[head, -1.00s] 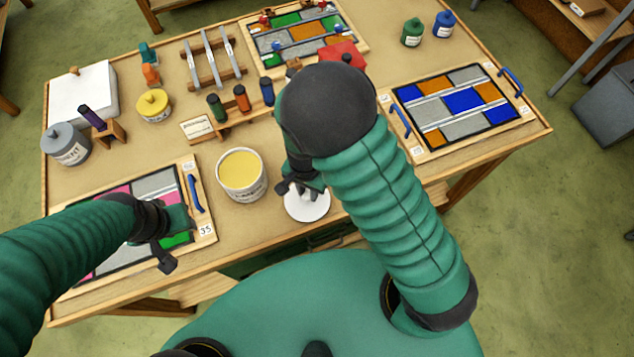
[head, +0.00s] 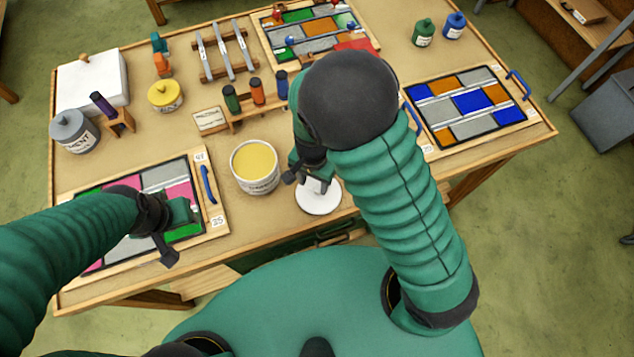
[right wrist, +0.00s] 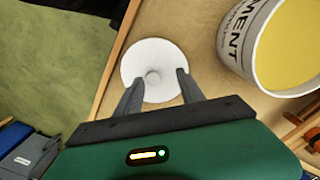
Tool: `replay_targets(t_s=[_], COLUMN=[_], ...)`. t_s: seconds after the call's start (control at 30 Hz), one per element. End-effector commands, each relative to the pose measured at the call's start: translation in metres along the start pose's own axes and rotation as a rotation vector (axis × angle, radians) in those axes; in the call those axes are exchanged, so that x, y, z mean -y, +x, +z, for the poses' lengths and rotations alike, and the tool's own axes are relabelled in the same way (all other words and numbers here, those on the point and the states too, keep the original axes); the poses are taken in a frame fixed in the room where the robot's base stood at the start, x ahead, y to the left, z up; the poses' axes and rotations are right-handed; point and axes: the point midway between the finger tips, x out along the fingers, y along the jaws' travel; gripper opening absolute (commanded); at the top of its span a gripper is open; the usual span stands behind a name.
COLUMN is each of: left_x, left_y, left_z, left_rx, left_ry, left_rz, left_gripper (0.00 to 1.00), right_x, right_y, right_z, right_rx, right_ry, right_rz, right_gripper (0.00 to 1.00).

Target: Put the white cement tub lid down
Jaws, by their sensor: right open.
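The white cement tub lid (head: 318,198) lies flat on the table near its front edge, to the right of the open cement tub (head: 255,168) with its pale yellow contents. In the right wrist view the lid (right wrist: 152,55) shows as a white disc with a small round knob. My right gripper (head: 308,182) is over the lid. Its two fingers (right wrist: 155,85) are spread with a gap on each side of the knob, and nothing is gripped. My left gripper (head: 178,235) hovers over the pink, grey and green panel; its jaw opening is unclear.
The cement tub (right wrist: 285,45) stands close beside my right gripper. A panel with blue handles (head: 468,105) lies at the right. A rack of small bottles (head: 257,110) stands behind the tub. A grey pot (head: 72,132) is at the left. Bare table lies around the lid.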

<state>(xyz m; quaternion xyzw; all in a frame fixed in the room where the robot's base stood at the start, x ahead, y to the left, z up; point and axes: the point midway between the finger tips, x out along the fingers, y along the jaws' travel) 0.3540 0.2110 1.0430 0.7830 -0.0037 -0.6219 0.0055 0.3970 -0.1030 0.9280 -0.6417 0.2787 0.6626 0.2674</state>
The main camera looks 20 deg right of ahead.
Motion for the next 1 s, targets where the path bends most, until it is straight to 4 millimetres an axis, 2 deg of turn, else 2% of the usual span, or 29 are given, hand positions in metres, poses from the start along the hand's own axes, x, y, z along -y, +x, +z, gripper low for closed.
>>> replay_targets(t_s=[0.1, 0.3, 0.43, 0.63, 0.77, 0.9, 1.0], left_x=[0.0, -0.001, -0.001, 0.0, 0.0, 0.0, 0.0], left_y=[-0.005, -0.009, -0.009, -0.009, -0.009, -0.009, -0.009], left_z=[-0.001, -0.002, -0.002, -0.002, -0.002, -0.002, -0.002], left_rx=[0.0, 0.0, 0.0, 0.0, 0.0, 0.0, 0.0], left_ry=[0.0, 0.001, 0.002, 0.001, 0.001, 0.001, 0.001], left_rz=[0.0, 0.0, 0.0, 0.0, 0.0, 0.0, 0.0], left_gripper=[0.36, 0.36, 0.36, 0.36, 0.36, 0.36, 0.36], right_x=[-0.002, -0.004, -0.002, -0.002, -0.033, -0.074, -0.091], right_y=[-0.035, -0.08, -0.094, -0.098, -0.108, -0.123, -0.127], right_z=[-0.004, -0.006, -0.002, -0.001, -0.011, -0.021, -0.025], right_rx=[-0.001, 0.003, 0.001, -0.002, -0.036, -0.163, -0.235], right_ry=[0.001, 0.003, 0.002, -0.014, -0.218, -0.574, -0.739], right_rz=[-0.009, -0.009, -0.003, -0.003, -0.063, -0.11, -0.103], right_gripper=[0.46, 0.46, 0.46, 0.46, 0.46, 0.46, 0.46])
